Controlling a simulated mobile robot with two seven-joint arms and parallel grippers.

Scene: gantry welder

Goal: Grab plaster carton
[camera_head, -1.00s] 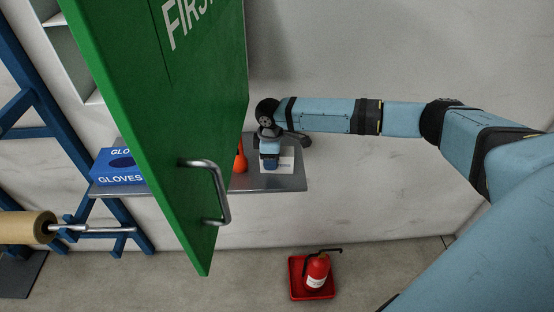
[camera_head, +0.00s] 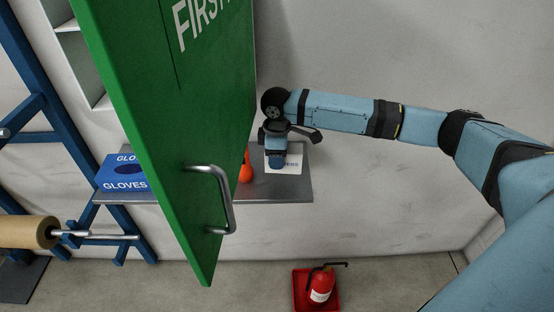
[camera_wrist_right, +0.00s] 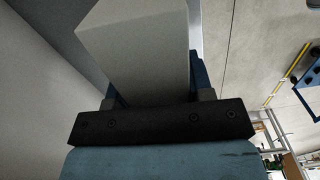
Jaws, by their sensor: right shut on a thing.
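The plaster carton (camera_head: 294,161) is a white box with dark lettering, partly hidden by my right gripper. In the head view it shows over the right end of the grey shelf; whether it touches the shelf I cannot tell. My right gripper (camera_head: 277,161) comes down on it from above and is shut on it. In the right wrist view the pale carton (camera_wrist_right: 140,45) sits between the blue fingers (camera_wrist_right: 155,90) and fills the upper middle. My left gripper is not in view.
A large green first aid door (camera_head: 190,130) with a metal handle (camera_head: 225,200) stands open left of the gripper. On the grey shelf (camera_head: 300,190) are an orange bottle (camera_head: 246,170) and a blue gloves box (camera_head: 125,173). A fire extinguisher (camera_head: 320,284) stands below.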

